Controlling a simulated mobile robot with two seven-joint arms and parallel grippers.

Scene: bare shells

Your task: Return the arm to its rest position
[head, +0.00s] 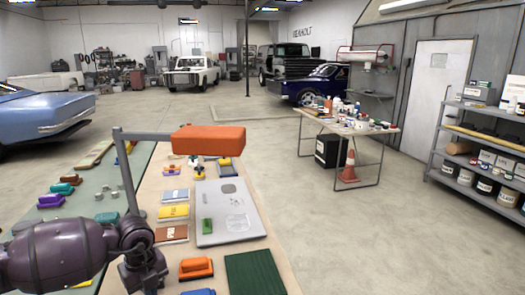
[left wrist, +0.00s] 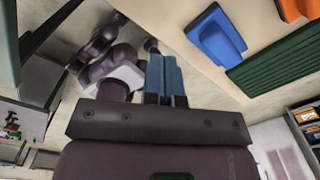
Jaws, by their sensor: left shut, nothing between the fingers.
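My left arm (head: 60,253) comes in from the left at the bottom of the head view, over the near left part of the workbench (head: 285,262). Its gripper is out of sight in that view. In the left wrist view my left gripper (left wrist: 164,60) shows its two blue fingers side by side, shut with nothing between them. The fingers are apart from a blue block-like object (left wrist: 215,35) and a dark green ridged piece (left wrist: 280,62), which also lies on the bench in the head view (head: 254,273). My right gripper is not in view.
An orange-headed lamp (head: 208,140) on a grey post rises over the bench near my arm. Open floor (head: 340,225) is to the right.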

